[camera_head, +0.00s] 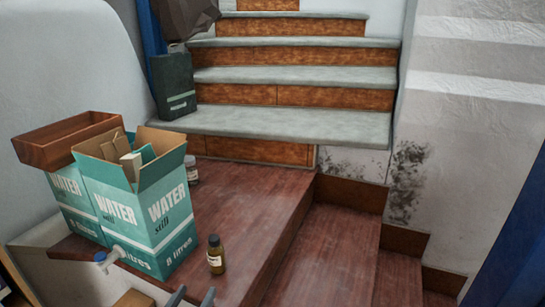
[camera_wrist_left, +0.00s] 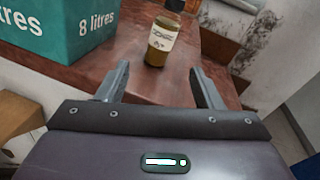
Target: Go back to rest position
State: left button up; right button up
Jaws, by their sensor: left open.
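My left gripper (camera_head: 193,297) shows at the bottom edge of the head view, with only its fingertips in sight. In the left wrist view its two fingers (camera_wrist_left: 163,82) are spread apart with nothing between them. A small brown bottle with a pale label (camera_head: 216,255) stands upright on the wooden landing, just beyond the fingertips. The bottle (camera_wrist_left: 163,38) also shows in the left wrist view, ahead of the fingers and apart from them. My right gripper is in neither view.
An open teal water box (camera_head: 165,230) stands on the wooden landing (camera_head: 250,210), left of the bottle. A wooden tray (camera_head: 35,152) sits behind it on another box. A small jar (camera_head: 191,170) stands behind. Stairs (camera_head: 290,120) rise at the back; steps go down at right.

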pick_arm(q)
jog(key=s+f+n+g+y, duration=0.15)
jog(key=s+n+g, duration=0.3)
jog(key=n, duration=0.65)
jog(key=s+f+n+g, duration=0.35)
jog(key=s+n, duration=0.25)
jog(key=n, duration=0.5)
jog(key=s+f+n+g+y, duration=0.1)
jog(key=s+n+g, duration=0.4)
jog(key=n, duration=0.6)
jog(key=s+f+g+p, duration=0.1)
jog(key=s+f+p, duration=0.15)
jog(key=f, duration=1.15)
jog(key=s+f+g+p, duration=0.1)
jog(key=f+p, duration=0.2)
jog(key=f, duration=1)
jog(key=s+a+f+p, duration=0.1)
jog(key=s+f, duration=0.5)
jog(key=s, duration=0.3)
jog(key=s+a+f+p, duration=0.2)
jog(key=s+f, duration=0.5)
jog(key=s, duration=0.3)
jog(key=shift+a+g, duration=0.15)
jog(key=shift+g, duration=0.25)
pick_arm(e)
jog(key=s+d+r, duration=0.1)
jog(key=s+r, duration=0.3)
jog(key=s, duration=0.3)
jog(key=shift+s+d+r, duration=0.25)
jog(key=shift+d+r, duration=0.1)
